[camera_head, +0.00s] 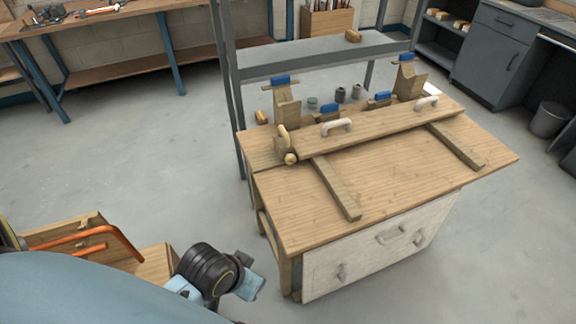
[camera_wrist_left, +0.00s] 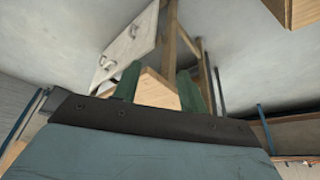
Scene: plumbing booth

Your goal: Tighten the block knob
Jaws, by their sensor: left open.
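A long wooden block (camera_head: 375,124) with pale handles lies along the back of the wooden workbench (camera_head: 400,185). A round wooden knob (camera_head: 290,158) sits at the block's left end, low near the bench top. I take it for the block knob; how tight it is cannot be told. My left gripper (camera_head: 247,280) is low in front of the bench's left side, well apart from the knob. In the left wrist view its green fingers (camera_wrist_left: 157,82) are apart with nothing between them; the bench shows beyond. The knob cannot be made out in that view. My right gripper is out of view.
Two wooden strips (camera_head: 337,188) lie across the bench top. Blue-topped clamps (camera_head: 282,80) stand behind the block. A grey metal frame with a shelf (camera_head: 320,55) rises behind the bench. A wooden box (camera_head: 75,232) with an orange-handled tool is at lower left. The floor (camera_head: 150,140) left of the bench is clear.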

